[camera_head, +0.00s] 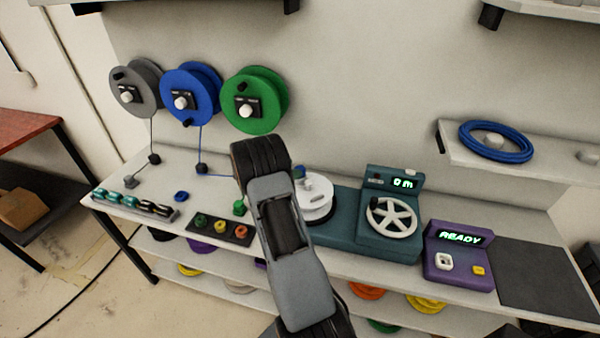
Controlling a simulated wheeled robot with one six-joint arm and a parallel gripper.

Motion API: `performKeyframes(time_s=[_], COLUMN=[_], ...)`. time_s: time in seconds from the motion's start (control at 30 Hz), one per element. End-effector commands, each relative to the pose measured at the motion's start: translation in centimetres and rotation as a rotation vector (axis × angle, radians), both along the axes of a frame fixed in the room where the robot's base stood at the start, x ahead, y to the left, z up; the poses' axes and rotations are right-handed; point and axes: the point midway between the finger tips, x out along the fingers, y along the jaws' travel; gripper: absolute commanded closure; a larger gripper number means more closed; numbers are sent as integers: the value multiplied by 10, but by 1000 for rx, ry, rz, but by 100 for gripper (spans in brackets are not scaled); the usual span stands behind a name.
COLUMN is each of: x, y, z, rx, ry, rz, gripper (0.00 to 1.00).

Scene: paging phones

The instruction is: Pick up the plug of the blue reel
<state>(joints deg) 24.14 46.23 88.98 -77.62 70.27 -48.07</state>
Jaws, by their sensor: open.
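The blue reel (186,97) hangs on the back wall between the grey and green reels. Its cable drops to a small dark guide (201,169) on the bench, then runs right as a blue line (218,175) and passes behind my arm. A small blue block (181,196) lies on the bench in front of the guide; I cannot tell if it is the plug or a holder. A small blue piece (299,171) shows by the white drum. My gripper (262,158) is at the dark end of my arm over the bench, open, its fingertips hidden from this camera.
A grey reel (135,90) and a green reel (253,100) flank the blue one. A teal winder (350,220) with a white drum (316,200) stands right of my arm. A purple box (457,262) reads READY. A coiled blue cable (495,142) lies on the right shelf.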

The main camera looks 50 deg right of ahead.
Motion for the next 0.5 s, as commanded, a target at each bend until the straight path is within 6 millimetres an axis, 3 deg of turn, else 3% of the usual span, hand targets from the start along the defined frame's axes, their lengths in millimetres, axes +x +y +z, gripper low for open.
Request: performKeyframes(time_s=[0.23,0.5], x=[-11,-14], y=[-30,-39], z=[-11,-16], rx=[2,1], ry=[2,0], rz=[-3,-1], gripper=[32,32])
